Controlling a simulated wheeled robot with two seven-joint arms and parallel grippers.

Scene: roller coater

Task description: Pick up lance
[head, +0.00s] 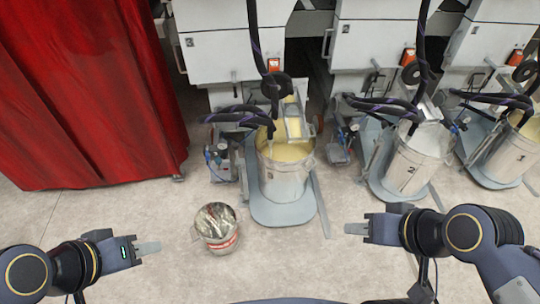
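A metal bucket (283,182) with pale yellow liquid (288,151) stands on a grey base plate in the middle. Black hoses (262,60) hang down to it, and one thick hose end (270,130) dips toward the liquid. A grey metal bracket (293,120) stands at the bucket's rim. I cannot clearly tell which of these parts is the lance; its lower end is hidden. My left gripper (158,246) is at lower left, apart from everything. My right gripper (348,229) is right of and below the bucket, also touching nothing. Both look empty; their finger gaps do not show.
A small open can (216,224) with metallic contents stands on the floor between my grippers. Two more buckets (416,160) (508,155) with hoses stand at right. White machines (228,45) line the back. A red curtain (85,90) hangs at left. The front floor is mostly clear.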

